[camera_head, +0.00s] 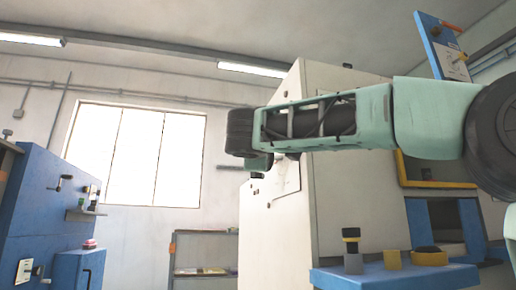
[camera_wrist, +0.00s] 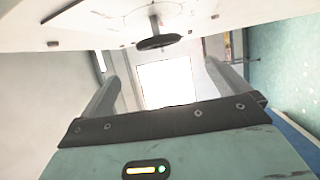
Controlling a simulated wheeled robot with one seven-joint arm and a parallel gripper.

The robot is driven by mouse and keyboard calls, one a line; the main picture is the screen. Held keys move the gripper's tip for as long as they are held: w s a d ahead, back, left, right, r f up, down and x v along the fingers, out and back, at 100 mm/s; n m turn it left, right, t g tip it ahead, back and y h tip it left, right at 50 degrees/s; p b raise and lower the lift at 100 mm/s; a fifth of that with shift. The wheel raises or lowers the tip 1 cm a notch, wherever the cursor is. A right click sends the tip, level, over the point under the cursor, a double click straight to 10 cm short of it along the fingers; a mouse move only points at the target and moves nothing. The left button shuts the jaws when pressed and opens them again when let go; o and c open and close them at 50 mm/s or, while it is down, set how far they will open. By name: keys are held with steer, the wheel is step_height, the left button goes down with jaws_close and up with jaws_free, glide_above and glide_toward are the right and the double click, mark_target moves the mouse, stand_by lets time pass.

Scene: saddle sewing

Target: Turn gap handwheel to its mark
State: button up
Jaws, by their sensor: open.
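A dark round handwheel (camera_wrist: 158,42) on a short stem shows in the wrist view, standing out from a pale machine panel (camera_wrist: 80,22) at the top. My gripper (camera_wrist: 164,65) is open, with its two grey fingers reaching forward on either side of an empty gap. The handwheel appears above this gap, not between the fingers, and I see no contact. Its mark cannot be made out. In the head view my arm crosses in front of the white machine (camera_head: 340,200); the gripper is mostly hidden, and I cannot clearly identify the handwheel there.
A blue machine (camera_head: 40,210) with handles and a red button stands at the left. A blue bench (camera_head: 390,277) with black and yellow blocks is at the lower right. Open space lies between the machines.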

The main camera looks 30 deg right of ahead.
steer(key=v, duration=0.6)
steer(key=shift+p, duration=0.3)
steer(key=s+a+f+n+g+y+p, duration=0.15)
steer(key=a+f+g+y, duration=0.35)
steer(key=f, duration=0.9)
steer(key=s+a+f+n+g+y+p, duration=0.15)
steer(key=a+f+y+p, duration=0.35)
steer(key=f, duration=0.9)
steer(key=s+a+f+m+g+y+p, duration=0.1)
steer(key=s+a+f+m+g+y, duration=0.3)
steer(key=s+f, duration=0.65)
steer(key=s+a+f+m+g+h+p, duration=0.15)
steer(key=s+f+g, duration=0.45)
steer(key=s, duration=0.7)
step_height(320, 180, up, 37)
steer(key=a+t+p, duration=0.1)
steer(key=p, duration=3.7)
steer(key=shift+w+f+n, duration=0.2)
steer(key=shift+w+n, duration=0.15)
steer(key=shift+y, duration=0.25)
